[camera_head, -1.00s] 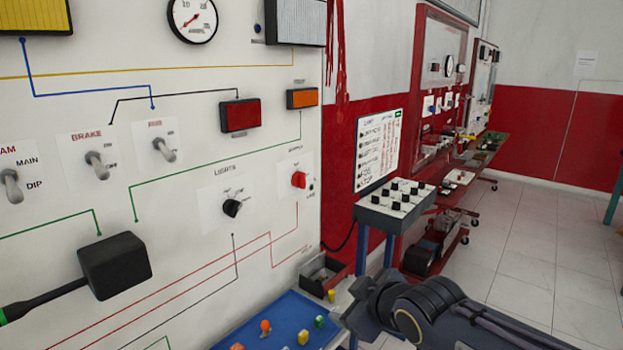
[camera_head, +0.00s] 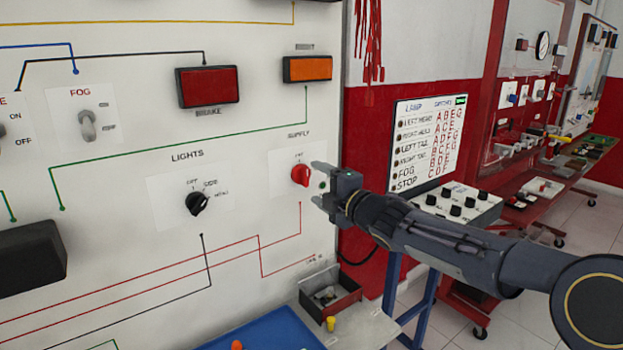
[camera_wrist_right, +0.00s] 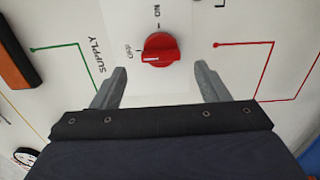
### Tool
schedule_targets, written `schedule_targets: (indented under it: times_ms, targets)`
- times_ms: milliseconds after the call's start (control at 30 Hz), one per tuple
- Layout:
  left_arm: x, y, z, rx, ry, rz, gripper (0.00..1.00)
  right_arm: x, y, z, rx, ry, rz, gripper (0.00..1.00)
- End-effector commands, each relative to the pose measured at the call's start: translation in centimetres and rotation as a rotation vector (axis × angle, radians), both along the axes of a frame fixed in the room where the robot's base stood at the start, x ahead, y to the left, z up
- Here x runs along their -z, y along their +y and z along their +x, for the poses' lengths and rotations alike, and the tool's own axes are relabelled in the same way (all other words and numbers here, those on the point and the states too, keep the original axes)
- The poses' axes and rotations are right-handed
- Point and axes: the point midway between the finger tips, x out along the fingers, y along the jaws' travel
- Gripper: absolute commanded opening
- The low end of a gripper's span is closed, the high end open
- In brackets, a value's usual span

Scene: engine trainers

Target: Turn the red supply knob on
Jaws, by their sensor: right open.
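The red supply knob (camera_head: 300,175) is on the white wall panel, under the label SUPPLY, in the head view. In the right wrist view the red knob (camera_wrist_right: 160,49) lies between and just beyond my fingertips, with a white mark on it pointing toward the OFF side. My right gripper (camera_head: 318,182) is open and close to the right of the knob in the head view. In the wrist view my right gripper (camera_wrist_right: 160,80) has one finger on each side of the knob, apart from it. My left gripper is not in view.
A black LIGHTS knob (camera_head: 197,202) is left of the supply knob. A FOG toggle (camera_head: 87,125) and red brake lamp (camera_head: 208,87) are on the panel. A lamp chart (camera_head: 427,140) stands at right.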

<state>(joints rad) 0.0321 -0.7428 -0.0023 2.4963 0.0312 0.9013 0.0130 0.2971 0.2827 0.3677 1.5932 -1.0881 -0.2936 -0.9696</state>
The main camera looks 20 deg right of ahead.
Motion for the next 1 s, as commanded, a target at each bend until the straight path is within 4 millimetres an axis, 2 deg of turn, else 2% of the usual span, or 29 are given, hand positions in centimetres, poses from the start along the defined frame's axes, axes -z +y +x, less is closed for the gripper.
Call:
schedule_targets:
  times_ms: [100, 300, 667, 1000]
  targets:
    - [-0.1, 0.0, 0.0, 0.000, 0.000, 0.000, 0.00, 0.0, 0.8, 2.0, -0.001, 0.002, 0.002, 0.68]
    - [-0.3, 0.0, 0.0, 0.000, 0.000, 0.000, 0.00, 0.0, 1.5, 4.2, 0.000, 0.002, 0.002, 0.68]
    - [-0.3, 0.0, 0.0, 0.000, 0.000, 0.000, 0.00, 0.0, 1.7, 4.8, 0.002, 0.003, 0.001, 0.68]
    - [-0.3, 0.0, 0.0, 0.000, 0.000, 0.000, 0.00, 0.1, 1.7, 4.7, 0.002, 0.003, 0.002, 0.24]
